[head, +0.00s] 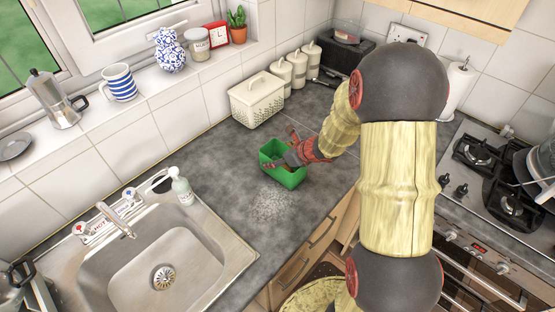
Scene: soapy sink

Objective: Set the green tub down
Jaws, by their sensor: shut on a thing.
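The green tub (288,178) is an open-topped rectangular box on or just above the grey worktop, right of the sink. I cannot tell whether its base touches the surface. My gripper (284,160) reaches in from the right and is shut on the tub, with its fingers at the tub's rim. The fingers and the red wrist part hide some of the tub's rim and inside.
A cream bread bin (257,101) and white canisters (299,69) stand behind the tub. A speckled pale patch (270,206) lies in front of it. A sink (216,236) with a soap bottle (182,188) is at left, a gas hob (490,160) at right.

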